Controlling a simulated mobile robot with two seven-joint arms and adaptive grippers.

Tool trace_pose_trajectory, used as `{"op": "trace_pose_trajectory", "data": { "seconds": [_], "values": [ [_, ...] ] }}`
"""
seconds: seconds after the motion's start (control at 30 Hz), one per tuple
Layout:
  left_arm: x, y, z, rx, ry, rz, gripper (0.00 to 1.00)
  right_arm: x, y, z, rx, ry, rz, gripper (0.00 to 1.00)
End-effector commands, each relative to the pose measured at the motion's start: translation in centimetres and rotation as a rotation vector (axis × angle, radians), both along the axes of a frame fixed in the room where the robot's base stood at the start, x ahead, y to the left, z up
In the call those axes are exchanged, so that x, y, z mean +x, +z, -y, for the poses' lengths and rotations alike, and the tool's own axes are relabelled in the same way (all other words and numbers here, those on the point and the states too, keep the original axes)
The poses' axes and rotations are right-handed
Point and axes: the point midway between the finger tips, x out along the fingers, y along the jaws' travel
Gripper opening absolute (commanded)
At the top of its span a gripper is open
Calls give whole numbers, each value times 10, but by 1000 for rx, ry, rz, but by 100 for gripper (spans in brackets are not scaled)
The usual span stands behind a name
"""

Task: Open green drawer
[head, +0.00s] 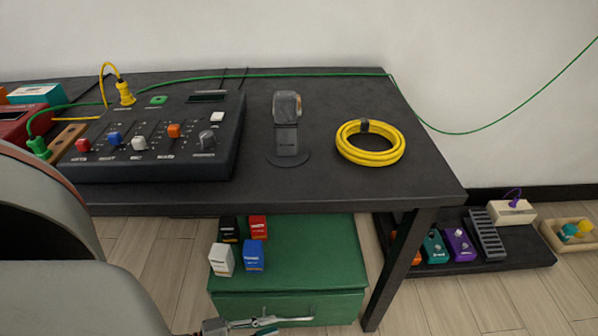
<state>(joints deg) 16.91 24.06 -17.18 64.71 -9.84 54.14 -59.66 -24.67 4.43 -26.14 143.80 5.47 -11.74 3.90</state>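The green drawer unit (318,255) stands on the floor under the dark table. Its front face (335,304) shows at the bottom of the head view, cut off by the frame edge. I see no clear gap at the front. My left gripper (268,323) is low at the bottom edge, right by the drawer front. A thin grey bar, perhaps the handle, shows beside its fingers. Whether the fingers touch or hold it cannot be told. My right gripper is out of view.
Small black, red, white and blue boxes (253,256) stand on the unit's top. The table (330,190) overhangs it, with a table leg (400,270) to the right. The tabletop holds a mixer (160,140), a watch stand (287,140) and a yellow cable coil (370,157).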

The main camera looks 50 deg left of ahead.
Motion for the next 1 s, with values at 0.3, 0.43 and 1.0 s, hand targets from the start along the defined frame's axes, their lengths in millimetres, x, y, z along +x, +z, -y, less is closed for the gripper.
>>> {"op": "trace_pose_trajectory", "data": {
  "seconds": [0.3,0.43,1.0],
  "values": [
    [26,-14,5,44,-14,8,15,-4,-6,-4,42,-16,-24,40],
    [44,-19,13,44,-15,6,15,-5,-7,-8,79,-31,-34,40],
    [72,-24,24,42,-13,6,15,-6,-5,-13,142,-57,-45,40]
  ]
}}
